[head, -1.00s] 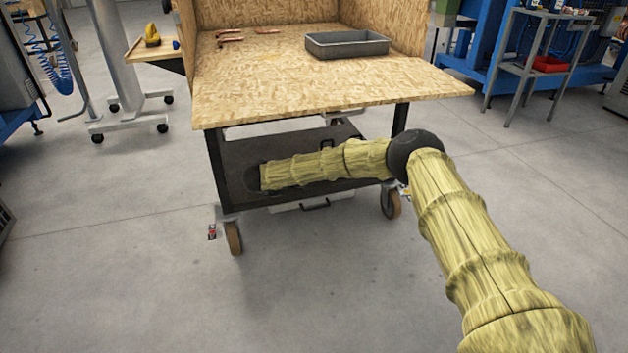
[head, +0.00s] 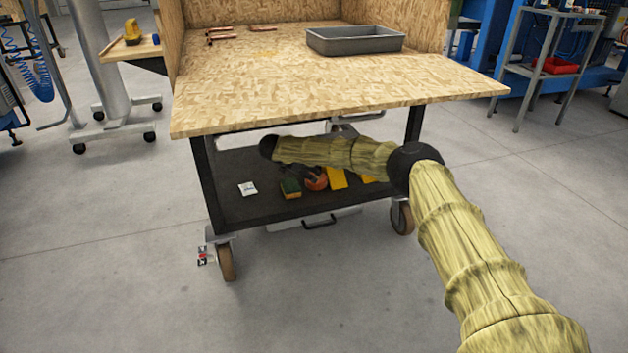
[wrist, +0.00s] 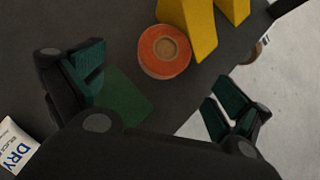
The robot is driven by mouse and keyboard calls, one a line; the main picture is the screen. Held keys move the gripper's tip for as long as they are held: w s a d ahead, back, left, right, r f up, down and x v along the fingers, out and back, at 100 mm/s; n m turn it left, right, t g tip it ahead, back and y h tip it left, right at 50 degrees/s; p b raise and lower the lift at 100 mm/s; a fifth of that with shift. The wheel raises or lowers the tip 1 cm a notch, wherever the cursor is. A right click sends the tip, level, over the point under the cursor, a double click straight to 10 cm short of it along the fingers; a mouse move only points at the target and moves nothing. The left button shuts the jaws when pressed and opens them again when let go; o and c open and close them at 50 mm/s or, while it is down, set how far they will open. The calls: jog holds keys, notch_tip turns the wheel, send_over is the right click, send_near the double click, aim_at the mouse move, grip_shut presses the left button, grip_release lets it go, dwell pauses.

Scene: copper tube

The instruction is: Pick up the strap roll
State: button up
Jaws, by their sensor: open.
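The strap roll, an orange ring with a pale brown core, lies on the dark lower shelf of the cart. It shows in the wrist view (wrist: 151,66) above the middle, and in the head view (head: 318,184), partly hidden under my arm. My gripper (wrist: 160,92) is open and empty, its two dark green-padded fingers at left and right in the wrist view. The roll appears beyond the fingertips, between them and apart from them. In the head view my arm reaches in under the tabletop, and the gripper is hard to make out.
A green block (wrist: 125,98) lies beside the roll, and yellow wedge-like pieces (wrist: 190,25) stand close against its other side. A white packet (head: 247,188) lies at the shelf's left. The wooden tabletop (head: 330,95) overhangs the shelf; a grey tray (head: 355,40) sits on top.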

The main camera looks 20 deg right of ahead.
aim_at(321, 184)
jog(key=b+x, duration=0.2)
jog(key=x, duration=0.3)
jog(key=shift+s+d, duration=0.1)
jog(key=shift+d, duration=0.2)
jog(key=shift+b+x, duration=1.2)
jog(key=shift+d+b+x, duration=0.25)
jog(key=shift+b+x, duration=0.7)
jog(key=shift+x, duration=0.35)
jog(key=shift+r, duration=0.2)
jog(key=shift+c, duration=0.4)
jog(key=c, duration=1.1)
jog(key=shift+r, duration=0.1)
